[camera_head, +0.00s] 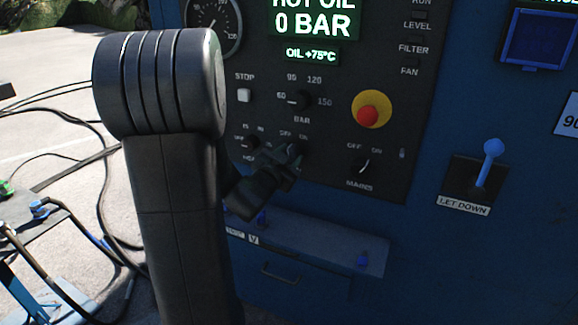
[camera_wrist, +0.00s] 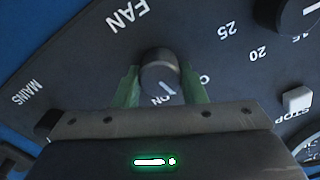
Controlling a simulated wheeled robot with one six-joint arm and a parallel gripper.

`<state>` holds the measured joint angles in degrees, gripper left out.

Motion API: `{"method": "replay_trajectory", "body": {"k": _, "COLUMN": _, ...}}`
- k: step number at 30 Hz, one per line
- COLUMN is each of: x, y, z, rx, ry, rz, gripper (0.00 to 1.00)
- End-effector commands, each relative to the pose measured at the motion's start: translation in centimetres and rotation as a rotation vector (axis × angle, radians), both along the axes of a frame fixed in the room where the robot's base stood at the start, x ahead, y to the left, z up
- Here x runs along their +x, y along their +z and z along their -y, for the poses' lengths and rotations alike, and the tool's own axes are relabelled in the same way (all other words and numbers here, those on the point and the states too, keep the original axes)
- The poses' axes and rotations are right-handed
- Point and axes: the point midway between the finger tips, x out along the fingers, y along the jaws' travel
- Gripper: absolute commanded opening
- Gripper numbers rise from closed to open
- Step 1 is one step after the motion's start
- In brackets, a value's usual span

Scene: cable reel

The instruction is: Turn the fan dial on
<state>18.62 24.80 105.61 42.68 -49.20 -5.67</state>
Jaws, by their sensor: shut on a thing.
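The fan dial (camera_wrist: 160,75) is a round dark knob on the black panel, with the word FAN printed beside it in the wrist view. Its white pointer mark faces between the ON label and a partly hidden label starting with O, nearer to ON. My gripper (camera_wrist: 159,86) has its green fingers on both sides of the dial, shut on it. In the head view my gripper (camera_head: 283,160) is against the lower part of the panel and hides the dial.
The mains dial (camera_head: 363,166) and a red stop button (camera_head: 368,116) on a yellow base are to the right. The pressure dial (camera_head: 300,100) is above. A blue let-down lever (camera_head: 490,160) is farther right. A ledge (camera_head: 330,245) juts out below the panel.

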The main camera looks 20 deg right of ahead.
Motion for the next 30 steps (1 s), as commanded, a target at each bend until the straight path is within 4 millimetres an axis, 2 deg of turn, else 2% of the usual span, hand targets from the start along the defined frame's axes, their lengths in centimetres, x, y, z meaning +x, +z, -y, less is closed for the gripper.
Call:
{"method": "replay_trajectory", "body": {"k": 1, "x": -0.04, "y": -0.60, "z": 0.01, "rx": 0.026, "ry": 0.000, "rz": 0.038, "gripper": 0.14}}
{"method": "replay_trajectory", "body": {"k": 15, "x": -0.09, "y": -0.46, "z": 0.07, "rx": 0.308, "ry": 0.000, "rz": 0.365, "gripper": 0.14}}
{"method": "replay_trajectory", "body": {"k": 30, "x": -0.11, "y": -0.28, "z": 0.06, "rx": 0.480, "ry": -0.001, "rz": 0.562, "gripper": 0.14}}
